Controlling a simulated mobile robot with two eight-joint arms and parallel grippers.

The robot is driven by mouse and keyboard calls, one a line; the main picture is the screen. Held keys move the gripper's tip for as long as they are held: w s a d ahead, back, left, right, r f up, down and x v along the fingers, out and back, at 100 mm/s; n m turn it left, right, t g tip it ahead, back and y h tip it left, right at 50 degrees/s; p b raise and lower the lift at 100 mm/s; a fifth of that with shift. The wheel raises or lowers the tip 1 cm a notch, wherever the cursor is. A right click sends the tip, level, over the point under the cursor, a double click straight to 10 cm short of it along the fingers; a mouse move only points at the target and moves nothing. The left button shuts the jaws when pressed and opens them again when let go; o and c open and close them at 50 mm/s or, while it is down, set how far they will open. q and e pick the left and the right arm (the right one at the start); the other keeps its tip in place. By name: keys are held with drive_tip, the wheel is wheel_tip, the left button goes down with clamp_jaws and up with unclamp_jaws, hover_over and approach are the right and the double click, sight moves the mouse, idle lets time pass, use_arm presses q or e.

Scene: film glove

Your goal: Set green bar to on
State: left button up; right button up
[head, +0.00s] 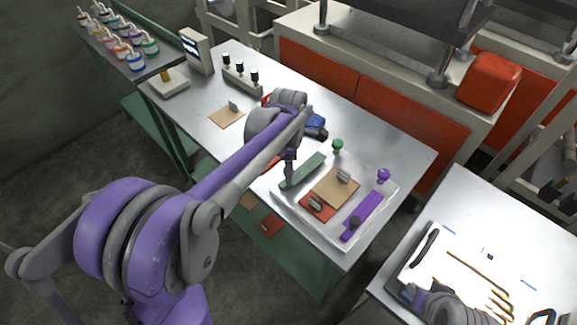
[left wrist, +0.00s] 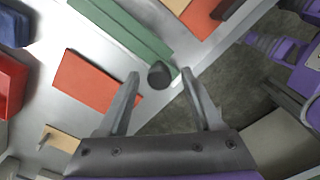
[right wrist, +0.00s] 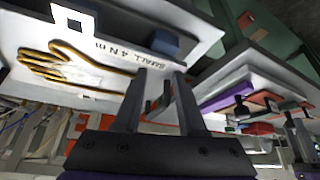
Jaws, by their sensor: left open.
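The green bar (head: 305,169) lies along the left side of the white panel on the middle table. In the left wrist view the green bar (left wrist: 122,27) runs to a dark round knob (left wrist: 158,75) near its end. My left gripper (head: 289,181) is at the bar's near end. In its wrist view the open fingers (left wrist: 161,73) stand on either side of the knob, with gaps visible. My right gripper is low at the right in the head view, its fingertips unclear; in its wrist view the fingers (right wrist: 168,70) are apart with nothing between them.
The panel (head: 370,232) also bears a purple bar (head: 364,212), a tan plate (head: 332,188), a red plate (head: 313,208), and green (head: 338,145) and purple (head: 383,175) knobs. A blue object (head: 316,126) sits behind. The right table (head: 500,215) holds a hand-outline board (right wrist: 110,50).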

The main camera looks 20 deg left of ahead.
use_arm(q)
drive_tip(key=shift+c, duration=0.2)
clamp_jaws()
idle(1.1)
